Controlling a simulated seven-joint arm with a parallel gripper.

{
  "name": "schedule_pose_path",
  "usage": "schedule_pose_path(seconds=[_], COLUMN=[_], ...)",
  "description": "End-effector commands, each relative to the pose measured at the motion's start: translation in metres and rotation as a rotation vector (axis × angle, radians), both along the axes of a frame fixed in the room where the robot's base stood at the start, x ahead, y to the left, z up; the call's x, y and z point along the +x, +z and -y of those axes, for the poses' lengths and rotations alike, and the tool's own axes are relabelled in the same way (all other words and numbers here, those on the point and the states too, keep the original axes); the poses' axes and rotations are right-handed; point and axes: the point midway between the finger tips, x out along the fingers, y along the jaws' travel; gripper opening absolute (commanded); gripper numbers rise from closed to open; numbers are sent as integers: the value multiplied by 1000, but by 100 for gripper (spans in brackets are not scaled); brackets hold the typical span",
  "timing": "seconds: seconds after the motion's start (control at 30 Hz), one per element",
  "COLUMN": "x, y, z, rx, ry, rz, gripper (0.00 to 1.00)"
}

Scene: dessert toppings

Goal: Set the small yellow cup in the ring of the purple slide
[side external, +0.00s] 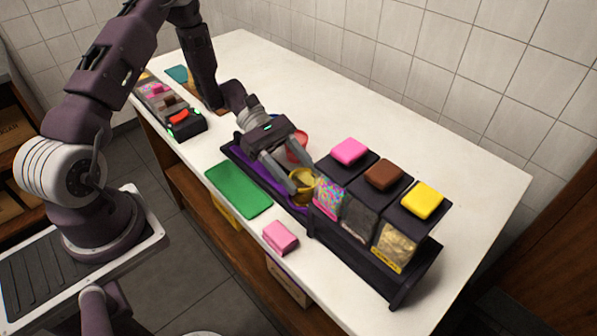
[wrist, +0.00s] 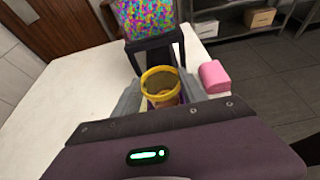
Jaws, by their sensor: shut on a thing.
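The small yellow cup (side external: 303,186) is held between the fingers of my gripper (side external: 304,179), which is shut on it. In the wrist view the cup (wrist: 160,84) sits upright between the fingers, its open rim facing the camera. The purple slide (side external: 265,172) runs in a dark frame along the counter, and my gripper is over its right end, beside the sprinkle dispenser. The ring of the slide is hidden behind the cup and fingers, so I cannot tell whether the cup is in it or above it.
Dispensers with pink (side external: 350,151), brown (side external: 384,174) and yellow (side external: 422,200) lids stand in a dark rack right of my gripper. A red bowl (side external: 297,147) is behind my gripper. A green mat (side external: 238,190) and a pink block (side external: 281,237) lie in front. The counter's back is clear.

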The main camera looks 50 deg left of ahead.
Motion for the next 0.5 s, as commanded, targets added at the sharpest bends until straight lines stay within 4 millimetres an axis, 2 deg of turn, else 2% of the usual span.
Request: schedule_pose_path(seconds=[0.03, 0.07, 0.17, 0.5], x=[0, 0, 0, 0], y=[-2, -2, -1, 3], z=[0, 0, 0, -1], rx=[0, 0, 0, 0], ry=[0, 0, 0, 1], rz=[0, 0, 0, 0], gripper=[12, 53, 71, 71])
